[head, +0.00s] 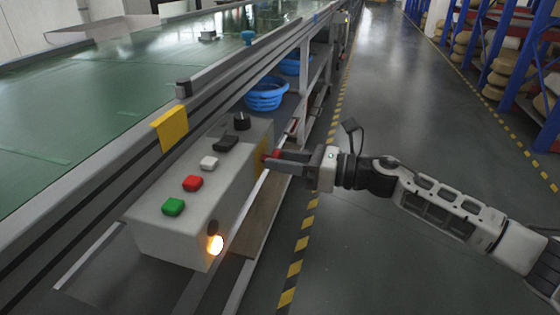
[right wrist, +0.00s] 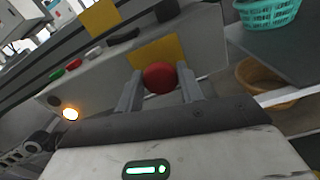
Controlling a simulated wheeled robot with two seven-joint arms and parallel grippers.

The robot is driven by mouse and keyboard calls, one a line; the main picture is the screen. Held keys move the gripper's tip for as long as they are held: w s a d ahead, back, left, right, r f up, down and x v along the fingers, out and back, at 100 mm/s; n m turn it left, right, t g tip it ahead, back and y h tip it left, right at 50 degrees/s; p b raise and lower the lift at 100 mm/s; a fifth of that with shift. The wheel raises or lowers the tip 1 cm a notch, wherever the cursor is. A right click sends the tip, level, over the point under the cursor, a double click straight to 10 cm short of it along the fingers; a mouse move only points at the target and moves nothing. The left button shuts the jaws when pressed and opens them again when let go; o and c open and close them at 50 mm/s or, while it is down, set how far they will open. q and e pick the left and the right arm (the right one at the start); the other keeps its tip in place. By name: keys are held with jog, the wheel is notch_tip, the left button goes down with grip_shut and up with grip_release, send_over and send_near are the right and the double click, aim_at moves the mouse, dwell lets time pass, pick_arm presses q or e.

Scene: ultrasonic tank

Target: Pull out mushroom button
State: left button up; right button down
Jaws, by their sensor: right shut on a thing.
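The red mushroom button (right wrist: 159,78) sits on a yellow plate (right wrist: 172,47) on the side of the grey control box (head: 165,240). In the head view only a bit of the button's red (head: 272,154) shows beside the fingertips. My right gripper (head: 280,161) reaches in from the right and is shut on the mushroom button. In the right wrist view its two fingers stand on either side of the red cap. My left gripper is in neither view.
The box top carries a green button (head: 173,207), a red button (head: 193,183), a white button (head: 209,163), a black switch and a black knob (head: 241,121). The conveyor (head: 70,130) runs behind; blue baskets (head: 266,93) stand below.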

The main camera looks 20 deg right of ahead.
jog(key=c, duration=1.2)
grip_release()
jog(key=shift+d, duration=0.2)
jog(key=o, duration=0.3)
jog(key=shift+s, duration=0.1)
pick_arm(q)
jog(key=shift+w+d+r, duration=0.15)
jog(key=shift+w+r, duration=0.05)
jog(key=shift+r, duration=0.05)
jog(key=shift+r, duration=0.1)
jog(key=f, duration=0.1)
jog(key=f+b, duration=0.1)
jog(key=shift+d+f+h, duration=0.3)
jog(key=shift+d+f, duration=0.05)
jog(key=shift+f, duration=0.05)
pick_arm(e)
jog(key=v, duration=1.6)
